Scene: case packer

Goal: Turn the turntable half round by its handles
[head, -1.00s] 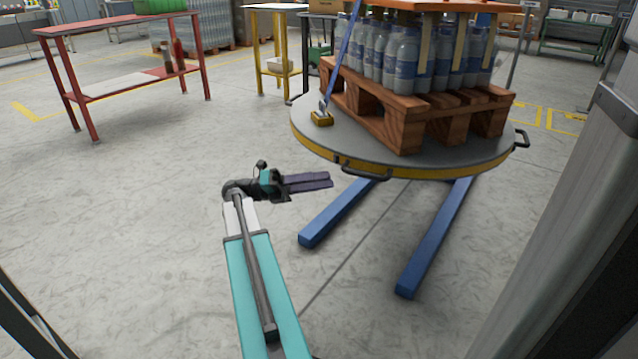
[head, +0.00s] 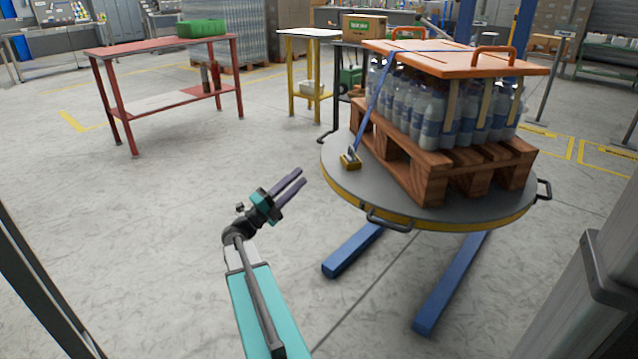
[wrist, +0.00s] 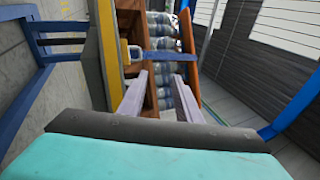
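The round grey turntable (head: 352,186) with a yellow rim stands right of centre in the head view, and part of its yellow edge (wrist: 117,60) shows in the wrist view. A dark handle (head: 388,220) is on its near rim, and another handle (head: 543,190) is on its right rim. A further dark handle is partly visible at its left rim (head: 325,138). My gripper (head: 300,178) is left of the turntable, apart from it and from the handles. Its two fingers (wrist: 158,95) are parted with nothing between them.
A wooden pallet (head: 432,178) of bottles under an orange board (head: 450,60) loads the turntable, with a blue strap. Blue legs (head: 452,285) stretch along the floor below. A grey post (head: 600,290) stands at right. A red table (head: 160,45) is at back left. Floor around my gripper is clear.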

